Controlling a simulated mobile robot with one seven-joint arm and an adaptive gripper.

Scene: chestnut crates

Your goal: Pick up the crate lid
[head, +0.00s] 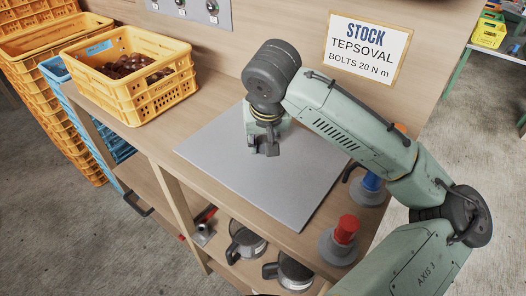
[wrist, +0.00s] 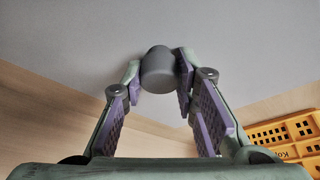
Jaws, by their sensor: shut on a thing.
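The crate lid (head: 225,160) is a flat grey square sheet on the wooden bench, and its grey underside or top face fills the upper part of the wrist view (wrist: 235,45). A round grey knob (wrist: 157,72) stands on it. My gripper (head: 266,150) is over the lid's middle, pointing down. In the wrist view my gripper's purple-padded fingers (wrist: 160,80) are shut on the knob, one on each side. The knob is mostly hidden in the head view. I cannot tell whether the lid touches the bench or is slightly above it.
A yellow crate (head: 165,96) of brown chestnuts stands left of the lid. Stacked yellow crates (head: 45,110) and blue crates (head: 105,135) stand left of the bench. A red-topped item (head: 345,232) and a blue-topped item (head: 372,183) are right of the lid. A sign (head: 367,48) is behind.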

